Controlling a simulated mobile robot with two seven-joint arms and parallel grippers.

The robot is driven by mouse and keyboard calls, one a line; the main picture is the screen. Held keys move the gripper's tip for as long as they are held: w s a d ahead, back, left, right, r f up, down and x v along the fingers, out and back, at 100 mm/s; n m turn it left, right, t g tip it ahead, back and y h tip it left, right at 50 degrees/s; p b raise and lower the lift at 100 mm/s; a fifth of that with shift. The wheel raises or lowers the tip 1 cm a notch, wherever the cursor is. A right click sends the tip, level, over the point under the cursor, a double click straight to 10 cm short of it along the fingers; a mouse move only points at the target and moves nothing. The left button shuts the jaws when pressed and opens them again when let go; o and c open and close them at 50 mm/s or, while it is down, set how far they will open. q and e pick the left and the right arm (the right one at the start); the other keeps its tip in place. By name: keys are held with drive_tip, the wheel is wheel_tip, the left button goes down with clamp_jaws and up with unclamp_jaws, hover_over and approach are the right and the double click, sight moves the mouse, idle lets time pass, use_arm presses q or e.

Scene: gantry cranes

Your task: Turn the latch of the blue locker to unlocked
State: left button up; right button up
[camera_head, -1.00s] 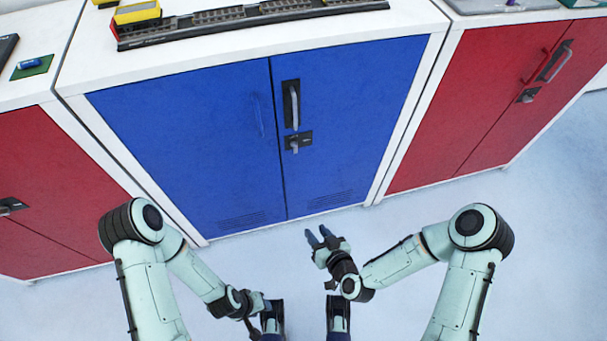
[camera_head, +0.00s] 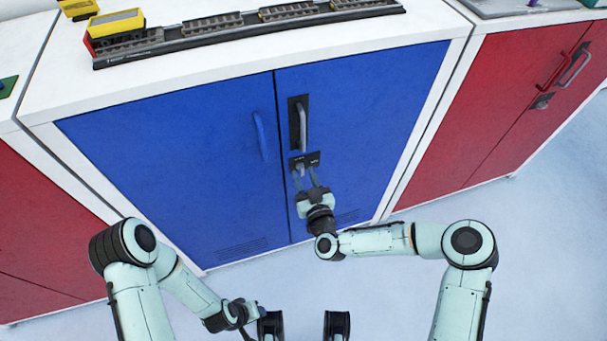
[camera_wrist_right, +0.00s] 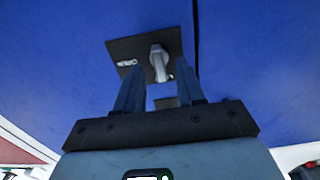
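The blue locker (camera_head: 180,150) stands in the middle with both doors shut. Its latch (camera_head: 301,167) is a small grey knob on a black plate, below the grey handle (camera_head: 302,125) on the right door. In the right wrist view the latch knob (camera_wrist_right: 158,62) points along the gap between the fingertips. My right gripper (camera_head: 305,174) is open in front of the latch, its fingers on either side of the knob's line; contact cannot be told. My left gripper (camera_head: 259,310) is low in front of the locker, away from it; its fingers are too unclear to judge.
Red lockers stand close on the left (camera_head: 45,230) and right (camera_head: 510,90). A toy train track (camera_head: 240,30) with yellow wagons lies on the blue locker's top. The blue left door has a blue handle (camera_head: 260,136). The floor in front is clear.

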use_arm(q)
drive_tip(key=shift+w+a+f, duration=0.1)
drive_tip(key=shift+w+f, duration=0.05)
drive_tip(key=shift+w, duration=0.05)
use_arm(e)
drive_tip(key=shift+w+a, duration=0.2)
drive_tip(key=shift+w, duration=0.5)
clamp_jaws()
